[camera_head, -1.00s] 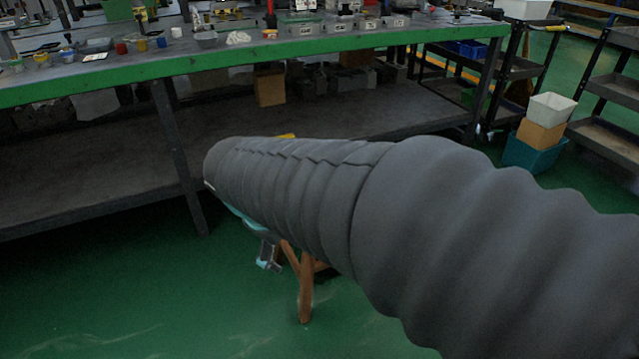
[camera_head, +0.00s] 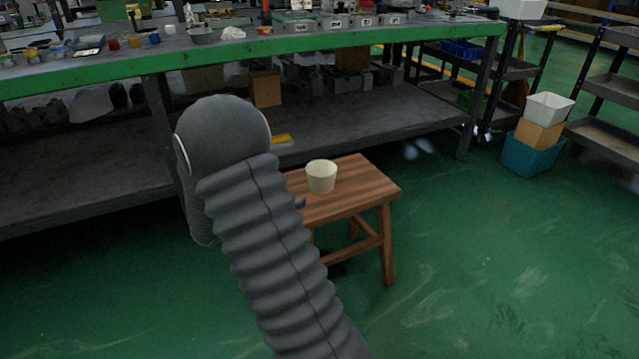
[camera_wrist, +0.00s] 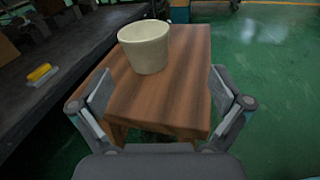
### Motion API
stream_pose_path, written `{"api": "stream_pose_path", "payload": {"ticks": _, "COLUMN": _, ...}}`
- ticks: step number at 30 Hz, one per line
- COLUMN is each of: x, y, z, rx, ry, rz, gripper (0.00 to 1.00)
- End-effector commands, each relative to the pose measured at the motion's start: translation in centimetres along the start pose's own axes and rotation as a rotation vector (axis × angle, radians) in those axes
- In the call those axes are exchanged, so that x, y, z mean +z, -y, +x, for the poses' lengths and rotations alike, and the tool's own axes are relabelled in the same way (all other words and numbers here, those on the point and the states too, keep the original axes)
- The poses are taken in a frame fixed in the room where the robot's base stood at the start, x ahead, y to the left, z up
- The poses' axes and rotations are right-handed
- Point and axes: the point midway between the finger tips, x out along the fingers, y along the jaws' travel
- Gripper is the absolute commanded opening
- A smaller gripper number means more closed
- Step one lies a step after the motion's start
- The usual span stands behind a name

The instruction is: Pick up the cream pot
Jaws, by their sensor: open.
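In the wrist view the pot (camera_wrist: 146,47) stands beyond my gripper (camera_wrist: 158,100), slightly left of centre between the two fingers. My gripper is open and empty, with its fingers wide apart on either side of the stool top (camera_wrist: 175,105). The fingers do not touch the pot. In the head view my dark, ribbed arm hides the gripper and the stool's left part.
A long green-edged workbench (camera_head: 230,56) with a lower shelf (camera_head: 390,120) runs behind the stool. A yellow-handled item (camera_wrist: 40,73) lies on the lower shelf. Stacked bins (camera_head: 535,145) stand at the right by a dark cart. The green floor right of the stool is clear.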

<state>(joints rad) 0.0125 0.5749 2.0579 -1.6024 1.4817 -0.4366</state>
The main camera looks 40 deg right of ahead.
Motion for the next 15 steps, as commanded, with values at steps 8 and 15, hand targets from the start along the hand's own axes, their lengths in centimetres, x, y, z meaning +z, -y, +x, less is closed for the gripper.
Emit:
{"api": "stream_pose_path", "payload": {"ticks": 8, "x": -1.9, "y": -2.0, "z": 0.9, "rx": 0.061, "ry": 0.062, "rz": -0.076, "gripper": 1.00}}
{"api": "stream_pose_path", "payload": {"ticks": 15, "x": -1.7, "y": -2.1, "z": 5.1, "rx": 0.058, "ry": 0.061, "rz": -0.075, "gripper": 1.00}}
